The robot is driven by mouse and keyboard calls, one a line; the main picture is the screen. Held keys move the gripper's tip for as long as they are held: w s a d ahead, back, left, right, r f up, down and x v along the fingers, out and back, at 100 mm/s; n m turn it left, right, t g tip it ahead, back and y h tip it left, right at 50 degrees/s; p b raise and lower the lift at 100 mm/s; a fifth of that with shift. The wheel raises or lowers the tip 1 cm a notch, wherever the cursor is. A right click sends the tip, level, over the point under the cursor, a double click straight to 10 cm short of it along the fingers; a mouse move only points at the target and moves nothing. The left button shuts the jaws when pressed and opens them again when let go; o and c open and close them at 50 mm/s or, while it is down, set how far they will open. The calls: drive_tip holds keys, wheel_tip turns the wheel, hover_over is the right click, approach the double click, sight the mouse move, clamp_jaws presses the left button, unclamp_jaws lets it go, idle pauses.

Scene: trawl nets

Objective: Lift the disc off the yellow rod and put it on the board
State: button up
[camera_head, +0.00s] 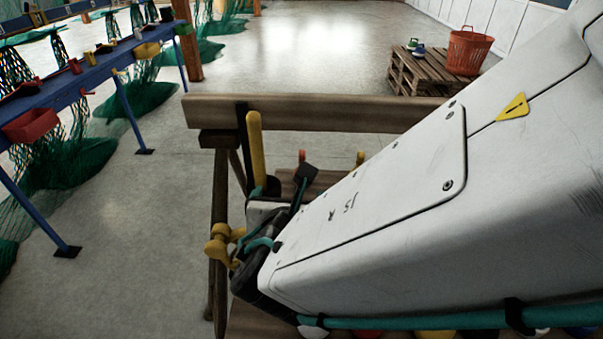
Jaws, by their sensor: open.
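A thick upright yellow bar (256,152) stands at the left end of the wooden bench. A short yellow rod tip (360,158) shows farther right, just above my arm. I cannot tell which one is the task's yellow rod. No disc can be made out; my arm covers much of the bench. The board is not clearly identifiable; a bare strip of the bench top (325,180) shows. My gripper (301,184) is partly visible as dark parts beyond my arm's end, over the left of the bench. It is open, its fingertips mostly hidden, and I see nothing held.
A wooden rail (320,113) runs along the bench's far side. A yellow knobbed piece (221,244) sticks out at its left end. An orange peg (301,156) stands nearby. A blue rack (85,80) with green nets is left. A pallet (425,75) carries an orange basket (468,50). Floor between is clear.

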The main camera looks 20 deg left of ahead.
sight(264, 194)
drive_tip(key=s+a+f+n+y, duration=0.2)
drive_tip(key=s+a+n, duration=0.1)
drive_tip(key=a, duration=0.1)
drive_tip(key=shift+g, duration=0.3)
drive_tip(key=x, duration=0.7)
drive_tip(key=shift+w+d, duration=0.15)
drive_tip(key=shift+w, duration=0.1)
drive_tip(key=shift+r, duration=0.1)
drive_tip(key=shift+c, duration=0.3)
drive_tip(key=c, duration=1.1)
